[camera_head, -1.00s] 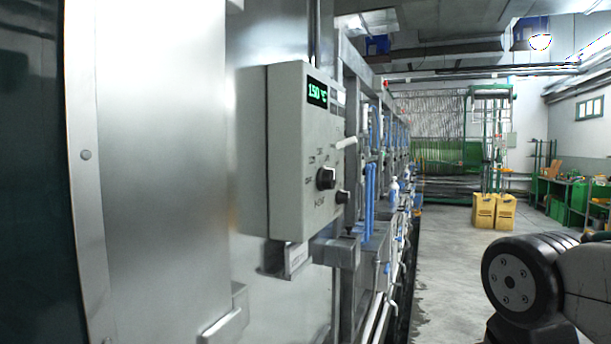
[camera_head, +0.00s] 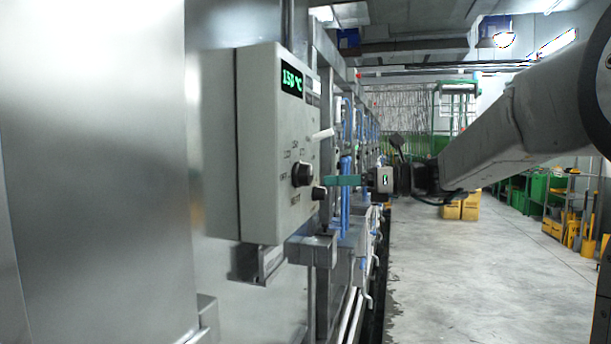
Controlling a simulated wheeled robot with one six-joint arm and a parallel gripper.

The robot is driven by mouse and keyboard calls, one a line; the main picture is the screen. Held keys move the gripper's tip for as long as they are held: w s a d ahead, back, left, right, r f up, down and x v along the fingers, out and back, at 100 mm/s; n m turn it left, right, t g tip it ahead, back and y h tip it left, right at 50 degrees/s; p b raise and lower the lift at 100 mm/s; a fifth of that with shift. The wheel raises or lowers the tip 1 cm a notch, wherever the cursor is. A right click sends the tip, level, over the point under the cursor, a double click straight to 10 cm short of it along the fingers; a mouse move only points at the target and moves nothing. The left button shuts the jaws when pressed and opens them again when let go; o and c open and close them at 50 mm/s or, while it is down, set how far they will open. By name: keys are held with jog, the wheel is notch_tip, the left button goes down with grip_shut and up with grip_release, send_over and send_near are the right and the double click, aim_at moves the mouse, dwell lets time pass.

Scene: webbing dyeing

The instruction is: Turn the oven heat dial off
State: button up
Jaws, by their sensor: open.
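The oven heat dial (camera_head: 302,173) is a round black knob on the front of a pale grey control box (camera_head: 262,150). Small markings surround it, too small to read surely. A green display (camera_head: 291,81) at the top of the box shows a reading of about 150 °C. A smaller dark knob (camera_head: 319,194) sits just below and right of the dial.
A white lever (camera_head: 322,134) sticks out of the box above the dial. A bare steel panel (camera_head: 90,170) fills the left.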

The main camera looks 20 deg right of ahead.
aim_at(311, 174)
jog(key=shift+m+t, duration=0.3)
jog(key=shift+m, duration=0.2)
jog(key=x, duration=0.5)
jog(key=w+r+x, duration=0.1)
jog(key=x, duration=0.1)
jog(key=shift+w+d, duration=0.2)
jog(key=c, duration=1)
